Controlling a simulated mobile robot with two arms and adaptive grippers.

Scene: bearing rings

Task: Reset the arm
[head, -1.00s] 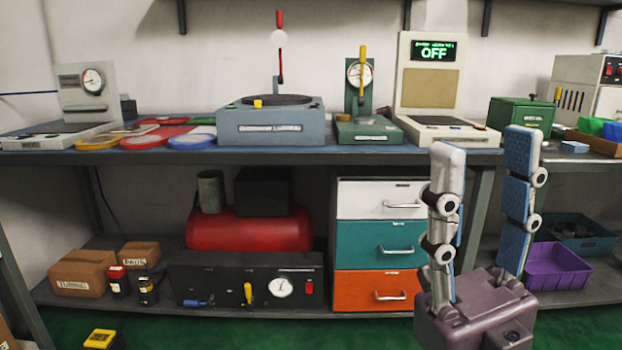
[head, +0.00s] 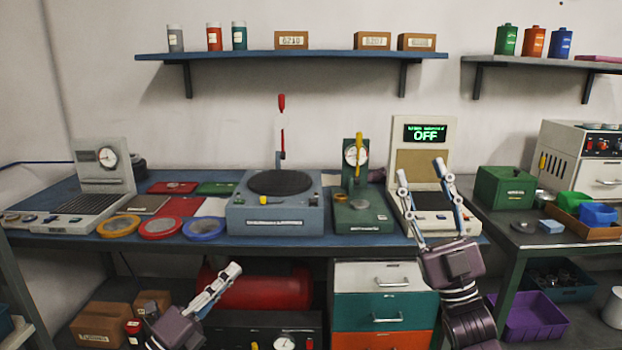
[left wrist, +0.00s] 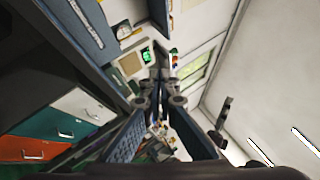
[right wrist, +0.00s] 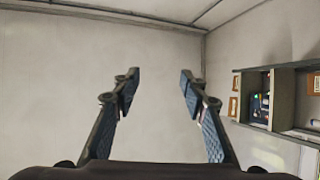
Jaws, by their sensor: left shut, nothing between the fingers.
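My left gripper (head: 218,285) is at the lower left of the head view, in front of the red tank below the bench, its fingers together and empty. In the left wrist view its fingers (left wrist: 160,72) also meet with nothing between them. My right gripper (head: 421,168) is raised in front of the machine with the OFF display (head: 427,133), its fingers apart and empty. In the right wrist view its two fingers (right wrist: 158,82) stand wide apart against a bare wall.
The blue bench (head: 300,244) carries a grey turntable box (head: 275,219), a green gauge stand (head: 362,215), and yellow (head: 118,226), red (head: 160,228) and blue (head: 204,229) rings. Drawers (head: 385,312) and a red tank (head: 262,290) are below. A green box (head: 505,188) stands right.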

